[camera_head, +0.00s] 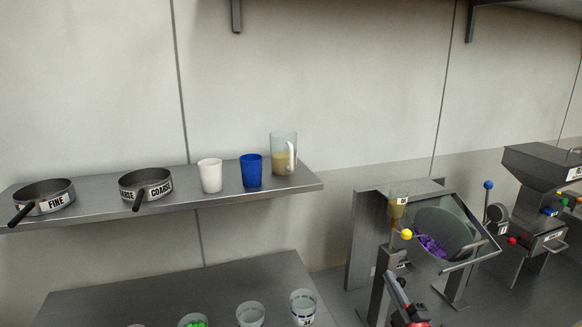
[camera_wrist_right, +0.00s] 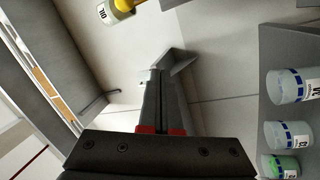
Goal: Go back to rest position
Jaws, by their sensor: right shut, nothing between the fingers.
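My right gripper (camera_head: 396,283) is at the bottom of the head view, in front of the stand of the tilted drum machine (camera_head: 370,235). In the right wrist view its fingers (camera_wrist_right: 155,80) are together, with nothing between them. The drum machine has a clear hood over a round drum holding purple pieces (camera_head: 432,246). A small oil container (camera_head: 397,211) and a yellow knob (camera_head: 406,234) are just above my gripper. The oil container also shows in the right wrist view (camera_wrist_right: 122,5), apart from the fingers. My left gripper is not in view.
A wall shelf (camera_head: 90,208) holds two sieves, a white cup (camera_head: 210,175), a blue cup (camera_head: 251,170) and a jug (camera_head: 284,153). A lower table (camera_head: 150,290) carries several labelled cups at its front. Another grey machine (camera_head: 540,195) stands at right.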

